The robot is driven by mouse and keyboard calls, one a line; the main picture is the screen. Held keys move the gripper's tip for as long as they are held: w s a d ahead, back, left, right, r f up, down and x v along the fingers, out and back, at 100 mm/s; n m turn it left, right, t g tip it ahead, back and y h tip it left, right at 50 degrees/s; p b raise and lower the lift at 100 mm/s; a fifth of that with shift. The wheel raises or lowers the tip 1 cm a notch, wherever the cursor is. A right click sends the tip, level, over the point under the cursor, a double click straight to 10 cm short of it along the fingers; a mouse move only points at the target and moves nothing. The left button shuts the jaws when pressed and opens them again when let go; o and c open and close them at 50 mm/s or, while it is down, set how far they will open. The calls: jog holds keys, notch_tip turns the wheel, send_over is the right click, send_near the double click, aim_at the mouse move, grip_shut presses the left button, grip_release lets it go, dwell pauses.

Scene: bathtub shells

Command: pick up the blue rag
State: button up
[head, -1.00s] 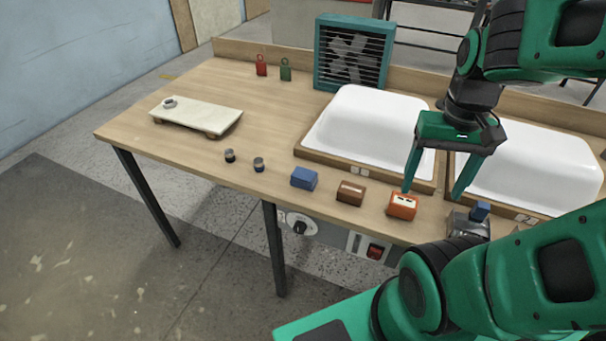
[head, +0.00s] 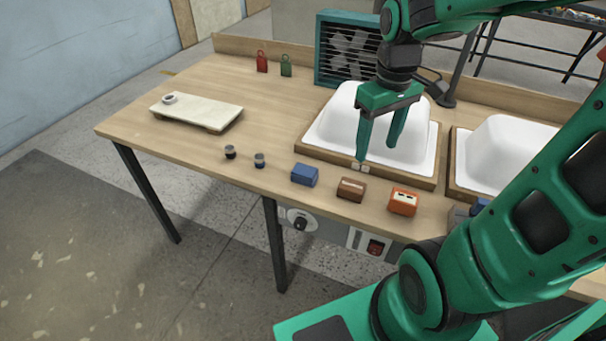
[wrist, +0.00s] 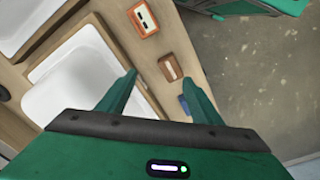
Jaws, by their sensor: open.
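A small blue block-shaped item (head: 305,174), which looks like the folded blue rag, lies near the table's front edge, left of a brown block. In the wrist view the blue rag (wrist: 184,105) shows beside the right finger, which partly hides it. My gripper (head: 378,152) is open and empty, above the front of the left white tub shell. In the head view it is to the right of the rag, higher and apart from it. In the wrist view the open fingers (wrist: 158,78) point down toward the table.
The brown block (head: 351,189) and an orange box (head: 403,201) stand right of the rag. Two small dark cylinders (head: 245,156) stand to its left. The white tub shell (head: 345,128) sits behind.

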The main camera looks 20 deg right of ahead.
jog(key=w+a+f+n+y, duration=0.1)
jog(key=w+a+f+n, duration=0.1)
jog(key=w+a+n, duration=0.75)
jog(key=m, duration=0.2)
send_over(304, 169)
jog(key=f, duration=0.5)
jog(key=shift+s+f, duration=0.3)
jog(key=shift+s, duration=0.05)
jog(key=shift+w+d+f, duration=0.1)
jog(key=shift+f, duration=1.25)
jog(key=shift+w+f, duration=0.1)
jog(key=shift+f, duration=1.2)
jog(key=c, duration=1.2)
jog(key=shift+c, duration=0.2)
jog(key=shift+r, duration=0.15)
